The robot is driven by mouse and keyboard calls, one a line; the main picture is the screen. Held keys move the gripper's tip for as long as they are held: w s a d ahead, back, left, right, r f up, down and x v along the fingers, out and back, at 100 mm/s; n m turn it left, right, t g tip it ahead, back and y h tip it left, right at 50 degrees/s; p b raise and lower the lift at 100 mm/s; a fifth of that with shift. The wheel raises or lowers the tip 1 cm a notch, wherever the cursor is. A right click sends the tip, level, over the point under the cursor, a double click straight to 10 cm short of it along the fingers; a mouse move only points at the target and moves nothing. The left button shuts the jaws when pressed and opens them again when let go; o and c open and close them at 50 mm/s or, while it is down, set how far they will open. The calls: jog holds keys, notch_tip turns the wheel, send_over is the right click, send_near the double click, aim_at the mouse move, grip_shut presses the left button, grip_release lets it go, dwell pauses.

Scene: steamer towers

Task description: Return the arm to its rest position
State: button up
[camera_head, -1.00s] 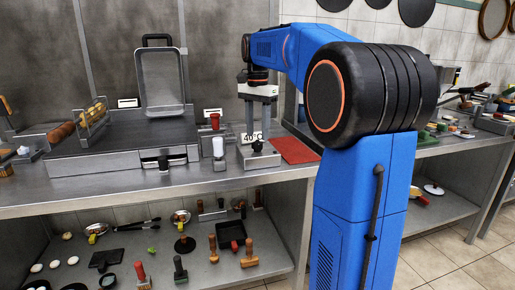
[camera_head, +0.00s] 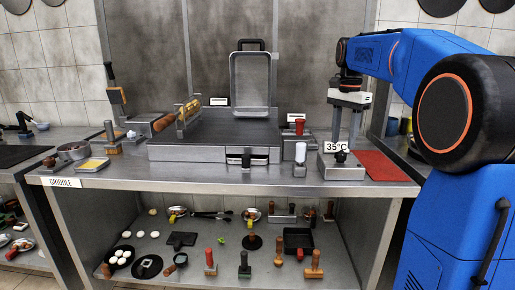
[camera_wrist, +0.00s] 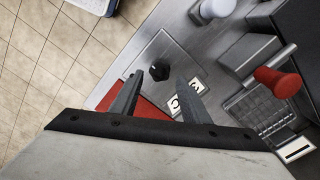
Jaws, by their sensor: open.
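My gripper (camera_head: 345,138) hangs at the right end of the griddle table, its two fingers pointing down with a gap between them. It is open and empty. Below the fingers is a steel box with a black knob (camera_head: 341,157) and a 35°C display (camera_head: 336,147). The fingers also show in the wrist view (camera_wrist: 173,80), apart, with the knob (camera_wrist: 160,71) beyond them and nothing between them. My blue arm reaches in from the right, bent at the elbow.
A red mat (camera_head: 385,166) lies right of the box. The shelf below holds pans and stamps.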

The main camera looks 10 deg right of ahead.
jog(key=s+a+f+n+t, duration=0.1)
jog(key=s+a+f+n, duration=0.3)
jog(key=s+f, duration=0.3)
jog(key=s+a+f+n+t, duration=0.2)
jog(key=s+a+f+n, duration=0.3)
jog(key=s, duration=0.8)
jog(key=s+a+f+n+t, duration=0.1)
jog(key=s+a+f+n, duration=0.4)
jog(key=s+f, duration=0.5)
jog(key=shift+a+f+t, duration=0.15)
jog(key=shift+a+t, duration=0.25)
jog(key=shift+a, duration=0.5)
jog(key=shift+s, duration=0.1)
